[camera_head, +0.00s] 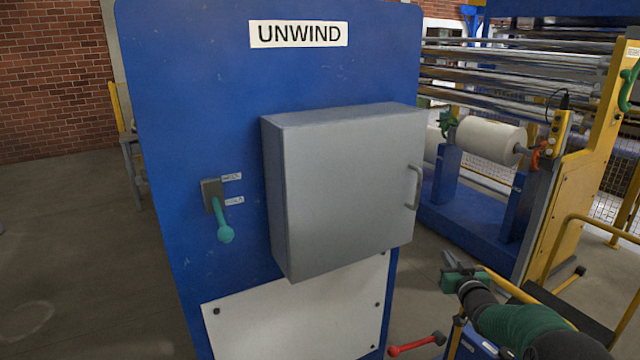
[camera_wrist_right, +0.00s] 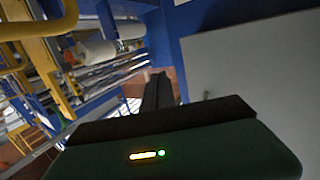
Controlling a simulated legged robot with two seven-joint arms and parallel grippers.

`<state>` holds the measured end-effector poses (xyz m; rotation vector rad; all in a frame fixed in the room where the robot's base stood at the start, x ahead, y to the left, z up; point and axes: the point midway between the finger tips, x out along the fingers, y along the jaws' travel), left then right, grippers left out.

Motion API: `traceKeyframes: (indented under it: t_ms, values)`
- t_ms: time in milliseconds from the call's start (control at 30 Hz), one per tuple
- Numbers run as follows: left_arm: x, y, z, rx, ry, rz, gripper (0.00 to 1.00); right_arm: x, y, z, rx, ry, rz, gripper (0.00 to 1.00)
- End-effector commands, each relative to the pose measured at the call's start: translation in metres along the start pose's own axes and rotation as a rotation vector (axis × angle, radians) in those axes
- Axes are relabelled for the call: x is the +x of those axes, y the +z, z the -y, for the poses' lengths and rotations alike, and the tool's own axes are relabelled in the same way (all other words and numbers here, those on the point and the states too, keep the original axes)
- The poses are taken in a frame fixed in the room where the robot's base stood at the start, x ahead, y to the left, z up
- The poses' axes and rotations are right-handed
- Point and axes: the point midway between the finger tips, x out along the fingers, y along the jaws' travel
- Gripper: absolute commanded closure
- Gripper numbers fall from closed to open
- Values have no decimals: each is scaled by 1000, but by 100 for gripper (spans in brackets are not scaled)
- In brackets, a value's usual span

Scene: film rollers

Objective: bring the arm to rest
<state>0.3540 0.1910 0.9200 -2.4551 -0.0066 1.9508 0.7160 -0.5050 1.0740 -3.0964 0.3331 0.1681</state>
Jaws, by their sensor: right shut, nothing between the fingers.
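My right arm comes in from the lower right in the head view. Its gripper (camera_head: 452,268) is shut and empty, in the air to the right of the blue UNWIND panel (camera_head: 190,110) and below the grey cabinet's right side. In the right wrist view the dark fingers of the gripper (camera_wrist_right: 158,88) are together, with nothing between them. The grey cabinet (camera_head: 345,190) on the panel has its door shut, with a handle (camera_head: 414,187) at its right edge. My left gripper is not in view.
A green-handled lever (camera_head: 222,225) on the panel points down. A red handle (camera_head: 415,345) lies low, close to my right arm. Yellow rails (camera_head: 590,225) and a machine with a white film roll (camera_head: 490,140) stand at right. Floor at left is clear.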

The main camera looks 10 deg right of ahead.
Motion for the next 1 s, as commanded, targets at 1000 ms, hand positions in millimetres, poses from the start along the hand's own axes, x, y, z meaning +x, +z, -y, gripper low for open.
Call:
traceKeyframes:
  t_ms: [1000]
  values:
    - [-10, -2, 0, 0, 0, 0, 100, -400, 194, 216, -156, -169, 1233, 100]
